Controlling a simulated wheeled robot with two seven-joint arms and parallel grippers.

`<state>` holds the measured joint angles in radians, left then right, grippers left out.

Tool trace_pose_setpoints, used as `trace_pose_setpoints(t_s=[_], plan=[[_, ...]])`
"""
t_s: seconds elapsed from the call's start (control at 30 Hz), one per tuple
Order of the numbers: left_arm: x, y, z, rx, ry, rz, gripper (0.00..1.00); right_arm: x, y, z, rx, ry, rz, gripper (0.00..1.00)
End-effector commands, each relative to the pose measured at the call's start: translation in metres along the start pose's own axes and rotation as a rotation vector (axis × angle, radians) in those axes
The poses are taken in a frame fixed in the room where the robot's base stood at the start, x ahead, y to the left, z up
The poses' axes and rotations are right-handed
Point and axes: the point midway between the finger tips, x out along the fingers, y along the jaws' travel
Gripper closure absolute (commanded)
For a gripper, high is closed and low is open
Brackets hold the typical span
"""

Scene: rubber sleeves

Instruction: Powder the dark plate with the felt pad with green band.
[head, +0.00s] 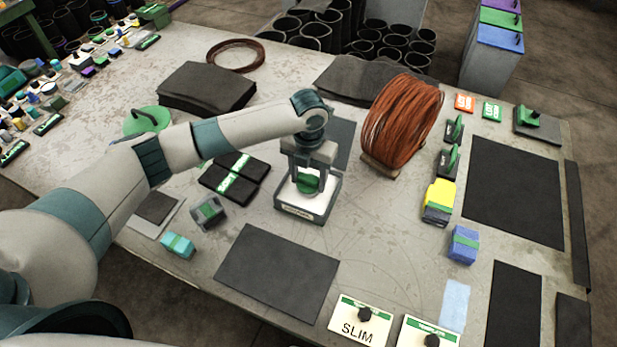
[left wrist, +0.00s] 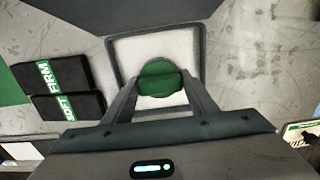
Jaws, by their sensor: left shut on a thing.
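My left gripper (head: 308,180) is shut on a green rounded thing (head: 307,183), which I take for the felt pad with green band. It also shows between the fingers in the left wrist view (left wrist: 160,77). The pad is over or in a dark-rimmed tray (head: 313,217) with a white powdery surface (left wrist: 120,60). I cannot tell whether its underside touches the powder. A flat dark plate (head: 278,272) lies on the table in front of the tray. Other dark sheets lie at the right (head: 515,195), so which is the task's plate is unclear. My right gripper is not in view.
Black FIRM and SOFT blocks (head: 235,178) and a grey green-banded block (head: 208,211) stand left of the tray. A copper wire coil (head: 403,118) stands behind right. Yellow (head: 439,197) and blue (head: 463,244) blocks are at right. SLIM card (head: 360,320) lies at the front.

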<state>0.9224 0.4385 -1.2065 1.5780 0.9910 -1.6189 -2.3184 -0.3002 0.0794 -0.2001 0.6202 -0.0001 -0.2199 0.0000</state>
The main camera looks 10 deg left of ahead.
Motion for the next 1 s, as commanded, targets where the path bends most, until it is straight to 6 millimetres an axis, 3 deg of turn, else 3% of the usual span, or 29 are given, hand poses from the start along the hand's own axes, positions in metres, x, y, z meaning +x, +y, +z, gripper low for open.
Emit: trace_pose_setpoints(t_s=[1.0], plan=[[0.0075, -0.0002, 0.0, 0.0, 0.0, 0.0, 0.66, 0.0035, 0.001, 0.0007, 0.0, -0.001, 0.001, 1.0]])
